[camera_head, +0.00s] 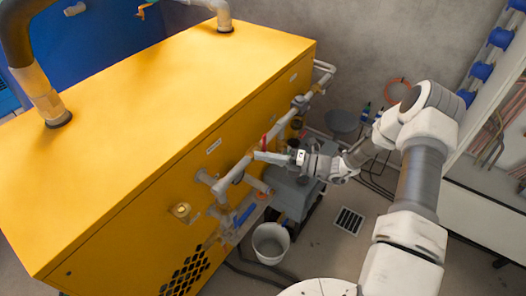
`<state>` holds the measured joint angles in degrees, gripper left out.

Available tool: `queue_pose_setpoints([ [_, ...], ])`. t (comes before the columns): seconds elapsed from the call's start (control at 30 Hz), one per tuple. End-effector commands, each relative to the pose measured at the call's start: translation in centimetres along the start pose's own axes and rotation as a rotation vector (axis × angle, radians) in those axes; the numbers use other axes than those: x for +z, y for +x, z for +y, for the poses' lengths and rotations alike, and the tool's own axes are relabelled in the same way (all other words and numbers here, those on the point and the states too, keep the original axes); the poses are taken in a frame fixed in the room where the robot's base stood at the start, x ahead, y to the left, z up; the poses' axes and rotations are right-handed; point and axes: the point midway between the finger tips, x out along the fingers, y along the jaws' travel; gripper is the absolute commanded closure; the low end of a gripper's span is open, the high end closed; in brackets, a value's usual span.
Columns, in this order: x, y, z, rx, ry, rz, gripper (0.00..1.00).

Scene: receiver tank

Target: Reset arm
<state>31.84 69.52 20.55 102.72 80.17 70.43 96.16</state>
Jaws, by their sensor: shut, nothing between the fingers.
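My gripper (268,157) is at the end of my white and grey arm, which reaches in from the lower right. It is shut and holds nothing that I can see. Its tip is close to the grey pipework (237,172) on the side of the yellow machine (150,130). A small red handle (264,142) shows just above the fingertips. I cannot tell whether the fingers touch the pipe or the handle.
A blue-handled valve (245,214) sits lower on the pipework. A light bucket (270,243) stands on the floor below, and a floor drain (348,220) lies to its right. Grey equipment (290,193) stands beneath my gripper. A white cabinet (485,215) is at the right.

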Motion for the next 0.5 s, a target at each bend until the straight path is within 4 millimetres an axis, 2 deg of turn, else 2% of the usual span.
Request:
queue_pose_setpoints([
  [0.03,0.3,-1.9,-0.4,-0.006,-0.004,-0.011,1.0],
  [0.2,0.3,-5.6,-0.4,-0.005,-0.003,-0.009,1.0],
  [0.33,0.2,-7.7,-0.4,-0.005,-0.003,-0.007,1.0],
  [0.5,0.2,-9.0,-0.3,-0.004,-0.002,-0.005,1.0],
])
